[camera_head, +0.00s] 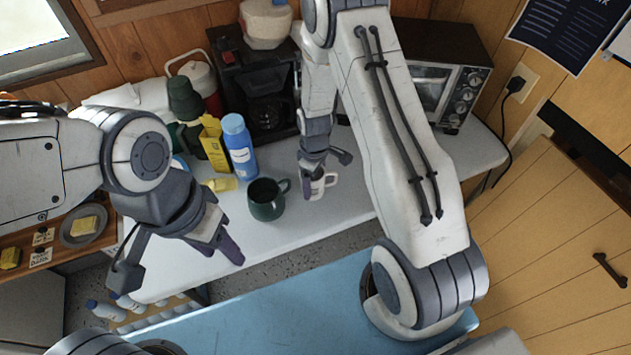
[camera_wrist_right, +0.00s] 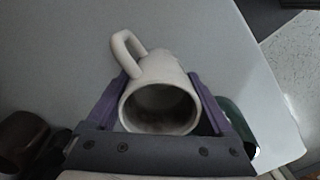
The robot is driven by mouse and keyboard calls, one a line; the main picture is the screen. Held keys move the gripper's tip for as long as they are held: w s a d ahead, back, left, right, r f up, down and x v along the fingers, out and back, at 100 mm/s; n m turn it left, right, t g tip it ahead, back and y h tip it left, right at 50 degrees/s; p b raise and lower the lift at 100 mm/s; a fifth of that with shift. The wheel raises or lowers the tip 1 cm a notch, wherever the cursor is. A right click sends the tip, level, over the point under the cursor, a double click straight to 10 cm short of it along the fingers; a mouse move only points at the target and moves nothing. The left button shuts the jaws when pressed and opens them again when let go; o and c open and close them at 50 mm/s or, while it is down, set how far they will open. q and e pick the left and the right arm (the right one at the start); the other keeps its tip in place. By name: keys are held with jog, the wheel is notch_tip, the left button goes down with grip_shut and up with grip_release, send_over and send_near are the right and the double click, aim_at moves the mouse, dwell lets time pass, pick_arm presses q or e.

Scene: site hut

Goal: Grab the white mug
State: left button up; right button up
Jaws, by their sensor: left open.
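The white mug (camera_head: 318,188) is at the middle of the white table, partly hidden by my right gripper (camera_head: 316,184). In the right wrist view the mug (camera_wrist_right: 160,104) shows its open mouth, with its handle at the upper left. My right gripper's purple fingers (camera_wrist_right: 162,95) lie along both sides of the mug, close against it. I cannot tell whether the mug touches the table. My left gripper (camera_head: 222,246) is open and empty over the table's front left part, apart from the mug.
A dark green mug (camera_head: 267,199) stands just left of the white mug. A blue bottle (camera_head: 238,147), a yellow box (camera_head: 214,145) and a coffee maker (camera_head: 265,100) stand behind it. A toaster oven (camera_head: 449,90) is at the back right. The table's front is clear.

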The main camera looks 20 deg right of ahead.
jog(key=c, duration=1)
jog(key=shift+r, duration=0.1)
